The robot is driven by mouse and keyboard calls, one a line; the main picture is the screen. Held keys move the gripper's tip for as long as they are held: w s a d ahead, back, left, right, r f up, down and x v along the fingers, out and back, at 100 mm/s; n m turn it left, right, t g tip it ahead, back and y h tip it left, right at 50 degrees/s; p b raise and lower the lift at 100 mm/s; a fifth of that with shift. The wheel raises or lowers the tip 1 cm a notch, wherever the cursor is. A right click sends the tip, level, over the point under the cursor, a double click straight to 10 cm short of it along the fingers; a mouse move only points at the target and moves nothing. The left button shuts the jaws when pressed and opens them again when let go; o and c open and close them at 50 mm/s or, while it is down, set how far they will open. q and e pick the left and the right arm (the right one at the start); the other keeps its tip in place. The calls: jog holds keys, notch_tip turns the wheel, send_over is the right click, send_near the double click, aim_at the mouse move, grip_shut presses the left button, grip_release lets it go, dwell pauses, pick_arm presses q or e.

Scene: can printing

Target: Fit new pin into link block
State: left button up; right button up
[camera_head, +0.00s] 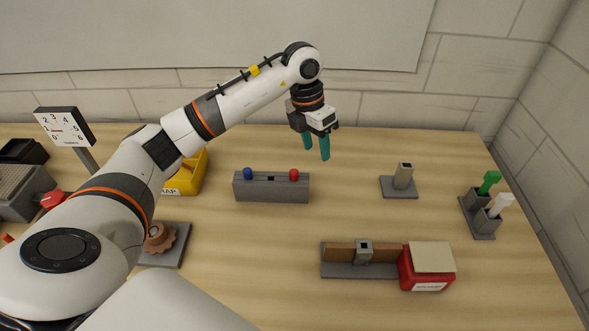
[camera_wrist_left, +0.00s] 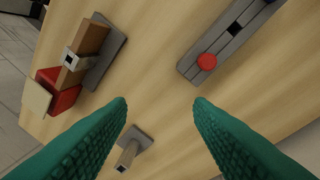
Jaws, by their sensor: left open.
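My left gripper (camera_head: 317,147) is open and empty, held above the back of the table with its teal fingers pointing down. Its fingers frame bare wood in the left wrist view (camera_wrist_left: 160,108). A long grey block (camera_head: 271,188) lies left of and below it, with a blue-headed piece (camera_head: 248,174), a red-headed piece (camera_head: 293,174) and a dark square opening between them. The red head also shows in the wrist view (camera_wrist_left: 208,62). I cannot tell which part is the new pin or the link block. My right gripper is not in view.
A grey post (camera_head: 403,177) stands on a plate at right. A brown bar through a grey collar (camera_head: 364,251) and a red box (camera_head: 427,268) are in front. Green and white handles (camera_head: 489,182) stand far right. A yellow scrap bin (camera_head: 190,180) is left.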

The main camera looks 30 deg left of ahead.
pick_arm(q)
jog(key=a+r+y, duration=0.1)
jog(key=a+y, duration=0.1)
jog(key=a, duration=0.3)
jog(key=n+p, duration=0.1)
jog(key=p, duration=0.2)
send_over(294, 171)
jog(key=shift+g, duration=0.3)
jog(key=f, duration=0.5)
jog(key=shift+w+d+f, duration=0.1)
jog(key=shift+w+f, duration=0.1)
jog(key=f, duration=0.1)
jog(key=f+p, duration=0.1)
jog(key=f, duration=0.1)
jog(key=f+p, duration=0.1)
jog(key=shift+s+f, duration=0.25)
jog(key=shift+f, duration=0.6)
grip_shut()
jog(key=shift+w+r, duration=0.1)
